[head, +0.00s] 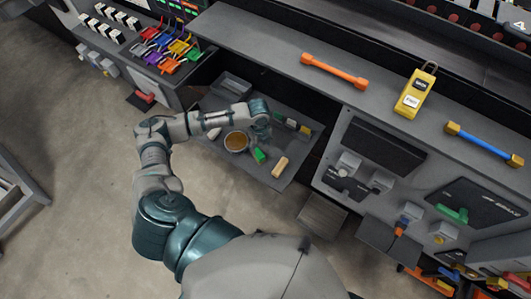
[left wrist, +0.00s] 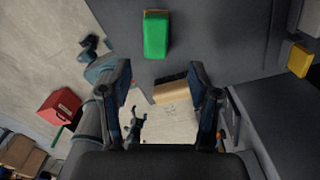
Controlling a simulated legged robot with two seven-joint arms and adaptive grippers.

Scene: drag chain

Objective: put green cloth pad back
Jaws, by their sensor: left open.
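The green cloth pad (head: 259,155) lies on the pulled-out grey drawer shelf (head: 262,176) in the head view, between a round brown container and a beige block. In the left wrist view the green pad (left wrist: 156,37) shows beyond the fingertips, with a thin orange edge at its top end. My left gripper (head: 262,127) is over the shelf, just behind the pad in the head view. In the left wrist view my left gripper (left wrist: 160,78) has its fingers wide apart with nothing held between them. I cannot make out my right gripper.
On the shelf are the brown container (head: 237,142), the beige block (head: 280,167), a white piece (head: 214,133) and small yellow and green pieces (head: 291,123). The counter (head: 260,42) above holds an orange bar (head: 334,71), a yellow lock (head: 415,91) and a blue bar (head: 484,144).

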